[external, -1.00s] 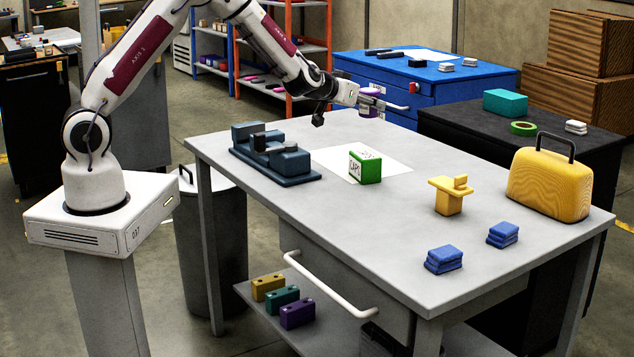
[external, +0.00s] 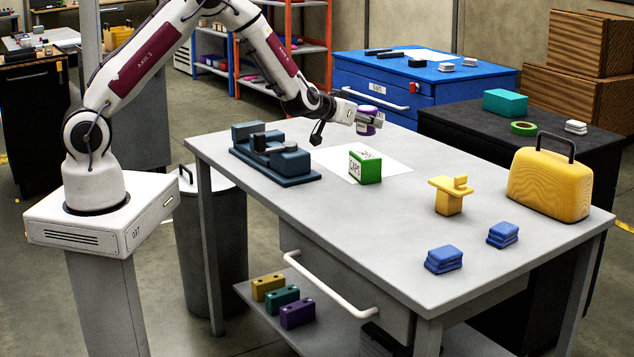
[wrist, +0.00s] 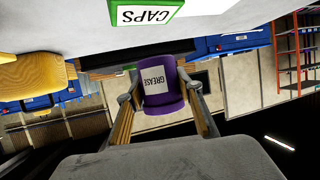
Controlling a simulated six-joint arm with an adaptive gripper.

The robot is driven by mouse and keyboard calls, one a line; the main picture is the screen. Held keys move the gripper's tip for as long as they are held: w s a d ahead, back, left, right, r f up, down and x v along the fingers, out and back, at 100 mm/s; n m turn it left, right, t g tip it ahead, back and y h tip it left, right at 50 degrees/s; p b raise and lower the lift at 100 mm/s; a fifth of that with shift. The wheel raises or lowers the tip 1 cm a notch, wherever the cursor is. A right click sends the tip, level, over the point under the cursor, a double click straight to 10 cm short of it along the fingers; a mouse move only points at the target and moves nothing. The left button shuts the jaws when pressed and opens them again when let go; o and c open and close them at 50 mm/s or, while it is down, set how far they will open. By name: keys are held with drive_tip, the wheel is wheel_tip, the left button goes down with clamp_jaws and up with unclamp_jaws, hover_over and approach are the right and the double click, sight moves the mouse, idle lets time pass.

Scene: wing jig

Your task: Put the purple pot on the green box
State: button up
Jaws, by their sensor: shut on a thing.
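The purple pot (external: 366,121) has a white label. In the wrist view the pot (wrist: 162,85) sits between my two fingers and its label reads GREASE. My gripper (external: 372,122) is shut on it and holds it above the far part of the grey table; the fingers also show in the wrist view (wrist: 165,97). The green box (external: 365,167) stands on the table, nearer the camera than the pot and below its height. Its white face reads CAPS, and it also shows in the wrist view (wrist: 146,12). The pot and the box are apart.
A dark blue vise (external: 275,158) stands left of the green box, and a white sheet (external: 395,166) lies by the box. A yellow part (external: 450,197), blue blocks (external: 443,260) and a yellow case (external: 549,186) stand to the right. The table's middle front is clear.

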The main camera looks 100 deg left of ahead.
sight(365, 154)
drive_tip(key=shift+f, duration=0.9)
drive_tip(key=shift+f, duration=1.85)
drive_tip(key=shift+f, duration=0.15)
drive_tip(key=o, duration=1.2)
drive_tip(key=shift+s+d+r, duration=0.25)
drive_tip(key=shift+d+r, duration=0.1)
drive_tip(key=shift+d, duration=0.1)
drive_tip(key=shift+v, duration=5.45)
